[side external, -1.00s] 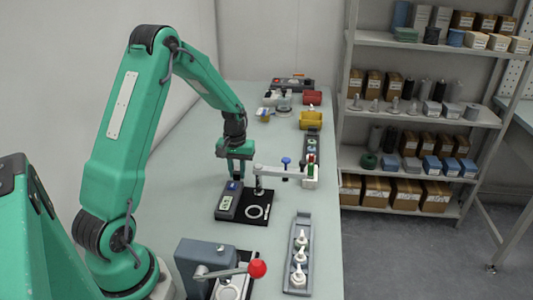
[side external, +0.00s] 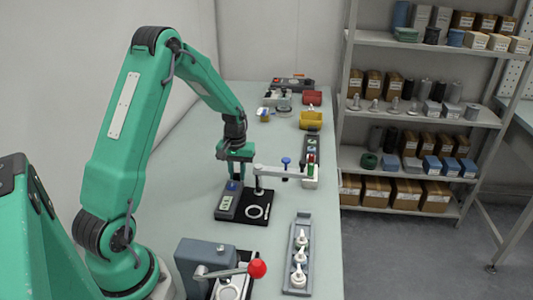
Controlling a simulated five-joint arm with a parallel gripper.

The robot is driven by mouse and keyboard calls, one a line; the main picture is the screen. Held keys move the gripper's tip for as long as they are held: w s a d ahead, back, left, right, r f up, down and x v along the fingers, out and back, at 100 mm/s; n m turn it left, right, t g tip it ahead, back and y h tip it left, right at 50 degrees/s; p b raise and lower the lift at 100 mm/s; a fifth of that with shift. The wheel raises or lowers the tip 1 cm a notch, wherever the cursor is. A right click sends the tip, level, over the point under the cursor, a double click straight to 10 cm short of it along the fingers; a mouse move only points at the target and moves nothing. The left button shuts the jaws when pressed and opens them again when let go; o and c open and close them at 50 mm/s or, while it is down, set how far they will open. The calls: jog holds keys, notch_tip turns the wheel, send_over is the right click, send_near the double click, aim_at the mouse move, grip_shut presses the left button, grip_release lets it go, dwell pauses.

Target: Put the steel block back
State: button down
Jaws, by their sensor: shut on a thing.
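My gripper (side external: 236,174) is green and points down, low over the blue spot (side external: 233,186) at the far end of a grey box (side external: 228,205). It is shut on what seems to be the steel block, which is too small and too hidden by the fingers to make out. I cannot tell whether the held thing touches the blue spot. The grey box has light labels on its top and stands at the left of a black plate (side external: 262,197). A white ring (side external: 254,212) lies on that plate.
A pale swing arm (side external: 280,172) with a blue knob (side external: 286,161) reaches close to my gripper's right. A grey tray (side external: 304,218) with several white parts and a red-knobbed lever press (side external: 258,269) stand nearer. Yellow (side external: 310,120) and red (side external: 312,98) bins stand far back.

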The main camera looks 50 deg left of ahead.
jog(key=shift+f, duration=0.1)
jog(key=c, duration=1.2)
grip_release()
jog(key=shift+o, duration=0.2)
jog(key=shift+r, duration=0.2)
jog(key=shift+r, duration=3.35)
